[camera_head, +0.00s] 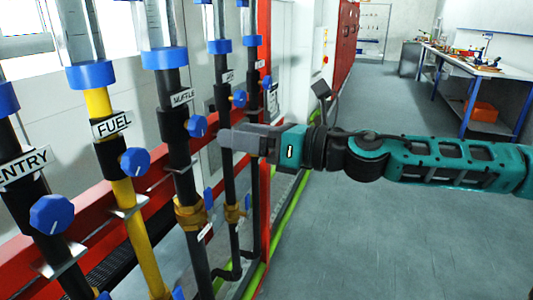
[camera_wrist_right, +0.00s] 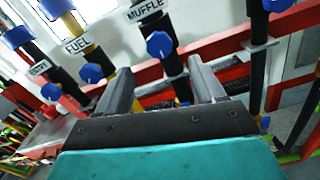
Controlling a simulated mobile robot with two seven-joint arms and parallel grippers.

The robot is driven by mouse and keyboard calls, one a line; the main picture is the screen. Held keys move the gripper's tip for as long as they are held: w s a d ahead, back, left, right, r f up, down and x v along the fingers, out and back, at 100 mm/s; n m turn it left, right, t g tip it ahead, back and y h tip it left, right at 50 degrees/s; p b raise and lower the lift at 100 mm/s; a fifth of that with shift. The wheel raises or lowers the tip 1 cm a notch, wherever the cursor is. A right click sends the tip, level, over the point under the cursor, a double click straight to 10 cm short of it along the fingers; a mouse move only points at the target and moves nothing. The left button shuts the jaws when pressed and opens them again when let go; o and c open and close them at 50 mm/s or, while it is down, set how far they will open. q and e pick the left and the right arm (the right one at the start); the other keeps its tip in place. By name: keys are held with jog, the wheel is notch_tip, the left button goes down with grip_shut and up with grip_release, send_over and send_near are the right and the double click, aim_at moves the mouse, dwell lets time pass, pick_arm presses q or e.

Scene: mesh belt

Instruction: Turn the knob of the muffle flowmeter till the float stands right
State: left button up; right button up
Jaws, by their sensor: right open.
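The muffle flowmeter's blue knob (camera_head: 197,126) sits on a black pipe beside the MUFFLE label (camera_head: 182,97). Its clear tube (camera_head: 160,22) is cut off by the top edge, and I cannot make out a float. My right gripper (camera_head: 225,140) points left at the knob, with its fingertips just to the right of it. In the right wrist view the fingers (camera_wrist_right: 160,68) are apart and empty, and the muffle knob (camera_wrist_right: 159,44) shows beyond the gap between them, seemingly not touched. My left gripper is in neither view.
The FUEL knob (camera_head: 135,161) on a yellow pipe and the ENTRY knob (camera_head: 52,214) stand to the left. Further pipes with small knobs (camera_head: 239,98) stand close behind the gripper. A red rail (camera_head: 90,213) runs behind the pipes. The floor (camera_head: 370,240) to the right is clear.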

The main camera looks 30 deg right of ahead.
pick_arm(q)
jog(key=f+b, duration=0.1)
jog(key=b, duration=0.1)
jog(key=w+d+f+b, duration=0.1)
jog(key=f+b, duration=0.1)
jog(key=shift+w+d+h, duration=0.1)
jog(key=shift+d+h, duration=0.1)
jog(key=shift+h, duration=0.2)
pick_arm(e)
jog(key=v, duration=0.4)
